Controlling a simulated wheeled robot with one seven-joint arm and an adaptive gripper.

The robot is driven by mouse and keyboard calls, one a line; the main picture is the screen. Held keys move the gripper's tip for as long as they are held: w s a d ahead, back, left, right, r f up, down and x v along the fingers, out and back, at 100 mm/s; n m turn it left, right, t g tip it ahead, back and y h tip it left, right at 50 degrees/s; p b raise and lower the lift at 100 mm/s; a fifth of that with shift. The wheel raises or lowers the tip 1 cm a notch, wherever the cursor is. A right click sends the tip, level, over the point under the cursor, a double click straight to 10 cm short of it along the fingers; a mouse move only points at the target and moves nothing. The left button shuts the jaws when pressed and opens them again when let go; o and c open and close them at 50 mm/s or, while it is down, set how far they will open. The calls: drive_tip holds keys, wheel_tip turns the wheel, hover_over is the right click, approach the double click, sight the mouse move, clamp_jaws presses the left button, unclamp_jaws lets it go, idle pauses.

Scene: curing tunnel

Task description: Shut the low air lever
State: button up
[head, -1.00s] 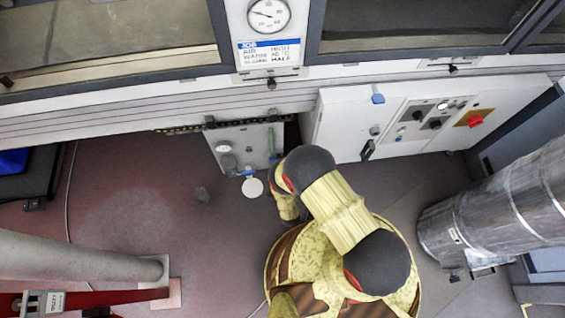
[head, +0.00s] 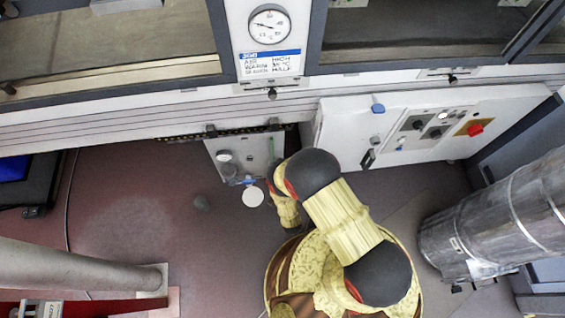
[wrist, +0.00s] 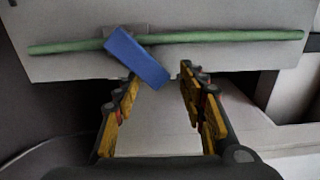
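The low panel (head: 222,146) is a pale board near the floor, below the tunnel wall, with a small gauge and a green pipe. In the wrist view the green pipe (wrist: 235,37) runs across the pale panel (wrist: 210,60). A blue lever (wrist: 138,57) lies slantwise over it, its lower right end towards my fingers. My gripper (wrist: 159,80) is open, its two yellow and black fingers apart, with the lever just beyond the tips. I cannot tell whether they touch. In the head view my arm hides the gripper and part of the panel.
A large metal duct (head: 490,225) is at right, a grey pipe (head: 80,265) at left. The reddish floor between is mostly clear.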

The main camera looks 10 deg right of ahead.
drive_tip(key=shift+r, duration=3)
drive_tip(key=shift+c, duration=0.5)
